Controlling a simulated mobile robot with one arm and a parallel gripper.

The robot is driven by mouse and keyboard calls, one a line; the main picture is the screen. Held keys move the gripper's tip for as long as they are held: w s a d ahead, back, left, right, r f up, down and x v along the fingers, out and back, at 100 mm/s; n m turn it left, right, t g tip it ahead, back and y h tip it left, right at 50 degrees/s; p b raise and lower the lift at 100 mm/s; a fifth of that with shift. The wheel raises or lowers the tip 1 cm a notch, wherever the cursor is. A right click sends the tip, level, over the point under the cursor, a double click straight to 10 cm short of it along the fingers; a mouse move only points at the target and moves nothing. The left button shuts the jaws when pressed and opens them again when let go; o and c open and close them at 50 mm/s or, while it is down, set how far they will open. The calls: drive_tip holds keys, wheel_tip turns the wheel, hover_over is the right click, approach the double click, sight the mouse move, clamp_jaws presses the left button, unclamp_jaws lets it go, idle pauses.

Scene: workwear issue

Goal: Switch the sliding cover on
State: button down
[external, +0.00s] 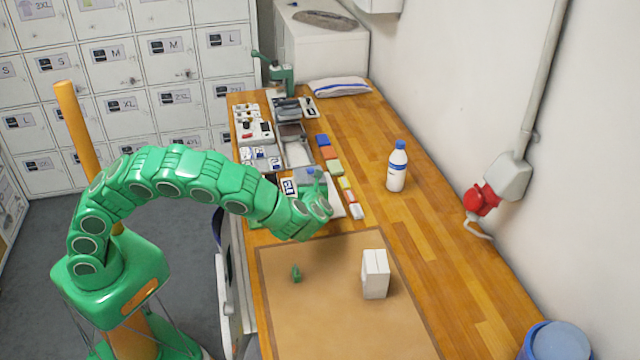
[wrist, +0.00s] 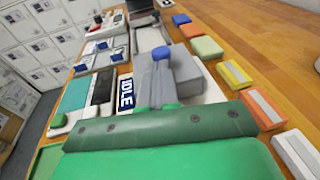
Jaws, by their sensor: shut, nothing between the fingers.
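A light unit with an "IDLE" sign (wrist: 125,94) stands on the bench; the sign also shows in the external view (external: 288,186). Beside the sign is a grey block (wrist: 185,72) with a blue round knob (wrist: 161,53), which looks like the sliding cover. I cannot tell its position along its travel. My green gripper (external: 322,205) is shut and empty, low over the near side of this unit. In the wrist view my green hand fills the bottom and hides the unit's near part. Whether my gripper touches the block cannot be told.
Coloured blocks (wrist: 235,74) line the unit's right side. Grey trays and switch panels (external: 252,130) stand behind it. A white bottle with blue cap (external: 397,168) is to the right. A brown mat (external: 330,320) in front holds a white box (external: 375,275) and small green piece (external: 296,273).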

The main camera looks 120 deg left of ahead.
drive_tip(key=v, duration=1.1)
drive_tip(key=shift+w+d, duration=0.2)
drive_tip(key=s+d+r+n+t+h, duration=0.1)
drive_tip(key=s+d+r+n+h, duration=0.1)
drive_tip(key=s+d+r, duration=0.3)
drive_tip(key=s+d+r+n+h, duration=0.1)
drive_tip(key=s+d+n, duration=0.1)
drive_tip(key=d, duration=0.4)
drive_tip(key=s+d+r+n+t+h, duration=0.1)
drive_tip(key=s+d+r+n+h, duration=0.1)
drive_tip(key=s+d+r, duration=0.3)
drive_tip(key=s+d+n+t+h, duration=0.1)
drive_tip(key=s+d+t+h, duration=0.1)
drive_tip(key=s+d, duration=0.4)
drive_tip(key=s+d+f+n+t+h, duration=0.1)
drive_tip(key=s+d, duration=0.5)
drive_tip(key=d, duration=1.1)
drive_tip(key=s+d+f+n+t+h, duration=0.1)
drive_tip(key=s+d+h, duration=0.4)
drive_tip(key=d, duration=0.6)
drive_tip(key=shift+s+d+n+t, duration=0.4)
drive_tip(key=shift+s+n+t, duration=0.05)
drive_tip(key=shift+n+t, duration=0.45)
